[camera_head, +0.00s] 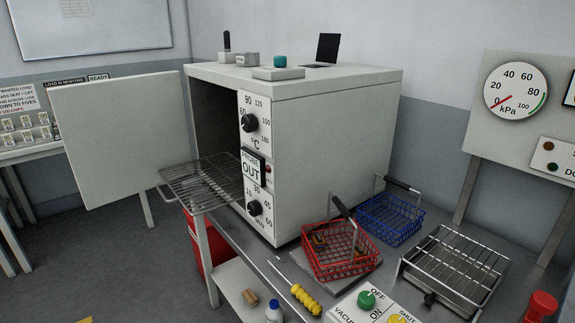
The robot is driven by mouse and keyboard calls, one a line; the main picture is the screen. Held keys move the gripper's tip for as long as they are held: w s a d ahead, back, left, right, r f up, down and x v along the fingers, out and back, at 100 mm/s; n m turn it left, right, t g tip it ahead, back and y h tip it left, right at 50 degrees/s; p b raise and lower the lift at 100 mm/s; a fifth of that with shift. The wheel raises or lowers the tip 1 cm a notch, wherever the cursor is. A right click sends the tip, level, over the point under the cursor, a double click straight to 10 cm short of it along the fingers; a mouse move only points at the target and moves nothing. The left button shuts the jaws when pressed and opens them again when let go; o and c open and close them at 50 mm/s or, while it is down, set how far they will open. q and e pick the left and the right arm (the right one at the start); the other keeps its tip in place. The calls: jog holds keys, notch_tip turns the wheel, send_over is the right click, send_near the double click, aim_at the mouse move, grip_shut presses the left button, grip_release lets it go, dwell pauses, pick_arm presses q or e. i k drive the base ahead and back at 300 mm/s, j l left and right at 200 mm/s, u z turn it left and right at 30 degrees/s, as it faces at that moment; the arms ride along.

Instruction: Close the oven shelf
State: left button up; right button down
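The white box oven (335,150) stands on the grey bench in the middle of the view. Its wire shelf (192,178) is pulled out through the front opening and sticks out to the left, past the bench edge. The part of the shelf inside the oven is hidden by the control panel. No load is visible on the exposed part. The oven door (120,135) is swung wide open to the left. The control panel (255,165) has two black knobs and a sign reading "PROBE OUT". Neither of my grippers is in view.
A red basket (340,262) and a blue basket (390,220) stand right of the oven. A wire rack (455,268) is at the right. A yellow-handled hook tool (305,298) lies at the front. The floor at lower left is mostly clear.

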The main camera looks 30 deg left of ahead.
aim_at(157, 187)
jog(key=u, duration=1.8)
